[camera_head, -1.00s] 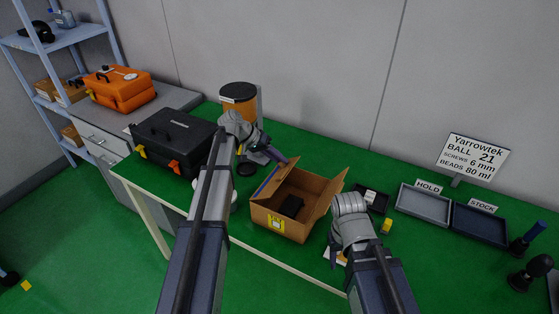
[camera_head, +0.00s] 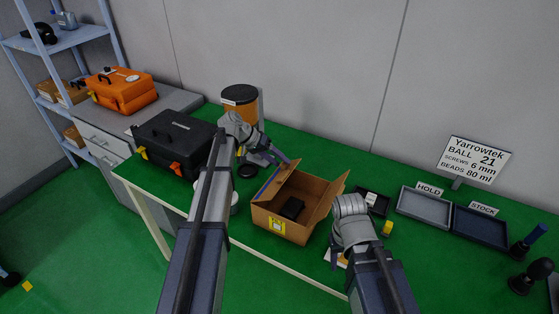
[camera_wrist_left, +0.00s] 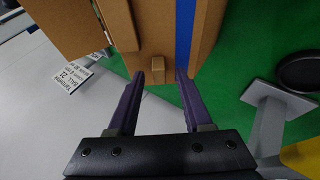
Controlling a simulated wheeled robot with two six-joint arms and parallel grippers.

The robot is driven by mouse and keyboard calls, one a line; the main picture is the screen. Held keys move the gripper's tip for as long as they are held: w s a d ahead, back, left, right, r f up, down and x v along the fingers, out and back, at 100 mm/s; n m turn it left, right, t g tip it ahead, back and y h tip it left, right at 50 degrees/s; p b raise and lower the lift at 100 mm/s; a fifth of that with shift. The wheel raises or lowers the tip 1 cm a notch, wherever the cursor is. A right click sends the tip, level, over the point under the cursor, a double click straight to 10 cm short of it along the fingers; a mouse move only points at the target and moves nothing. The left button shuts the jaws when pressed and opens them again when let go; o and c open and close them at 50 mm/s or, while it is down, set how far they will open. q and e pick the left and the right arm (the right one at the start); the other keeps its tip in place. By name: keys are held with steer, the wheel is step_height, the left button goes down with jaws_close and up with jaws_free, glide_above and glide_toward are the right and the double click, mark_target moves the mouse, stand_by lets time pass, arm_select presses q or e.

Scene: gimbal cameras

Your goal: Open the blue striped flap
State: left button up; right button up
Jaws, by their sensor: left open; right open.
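The blue band (camera_wrist_left: 186,35) also shows in the left wrist view, beside a small cardboard tab (camera_wrist_left: 152,73). My left gripper (camera_head: 279,159) is open at the back left of the box; in the wrist view its purple fingers (camera_wrist_left: 158,92) lie either side of the tab, without a clear grip. My right gripper (camera_head: 334,252) is open at the box's right; its fingers are mostly hidden.
A black case (camera_head: 172,143) and an orange-filled dispenser (camera_head: 240,105) stand left and behind the box. A grey tray (camera_head: 424,207) and a dark tray (camera_head: 480,226) lie to the right, by a sign (camera_head: 476,160). A yellow item (camera_head: 387,228) lies near my right arm.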

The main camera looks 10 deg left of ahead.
arm_select(q)
steer(key=p+v, duration=0.5)
steer(key=v, duration=0.2)
steer(key=shift+r, duration=0.1)
steer(key=shift+s, duration=0.1)
